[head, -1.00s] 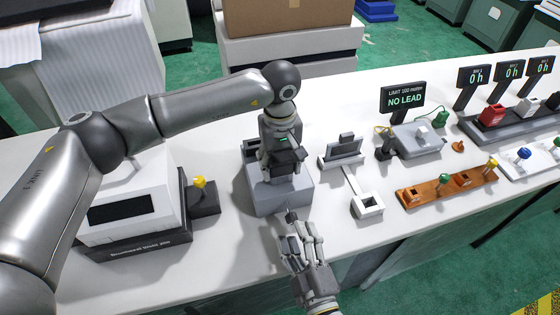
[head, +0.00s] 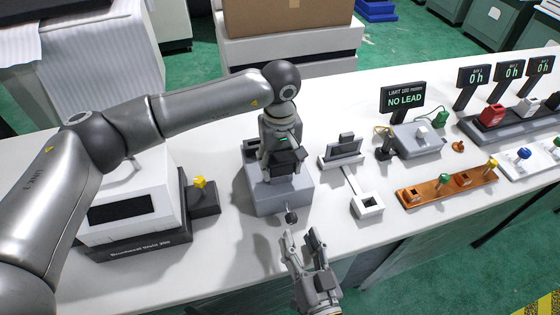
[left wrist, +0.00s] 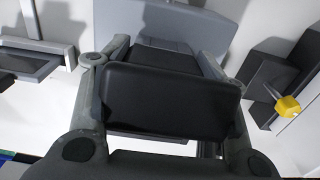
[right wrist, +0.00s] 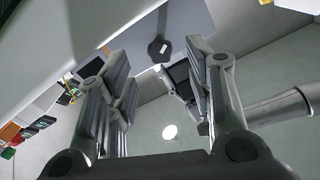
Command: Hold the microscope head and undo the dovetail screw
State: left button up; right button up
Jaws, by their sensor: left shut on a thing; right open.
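The microscope head is a dark block (head: 287,162) above a grey base (head: 283,197) in the head view. My left gripper (head: 281,152) comes down from above and is shut on it. In the left wrist view the black head (left wrist: 170,95) sits between the two fingers. The dovetail screw shows as a dark knob (head: 291,216) at the front of the base. My right gripper (head: 305,240) is open and empty just in front of the knob, fingers pointing at it. In the right wrist view the knob (right wrist: 158,49) lies beyond and between the open fingertips, apart from them.
A white machine with a yellow knob (head: 199,182) stands left of the base. A small grey stand (head: 342,155) and a white square holder (head: 367,205) stand to the right. A "NO LEAD" display (head: 404,100) and an orange tray (head: 446,188) are farther right. The table's front edge is close.

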aim_at(293, 222)
jog(key=shift+x, duration=2.55)
jog(key=shift+c, duration=0.4)
jog(key=c, duration=0.9)
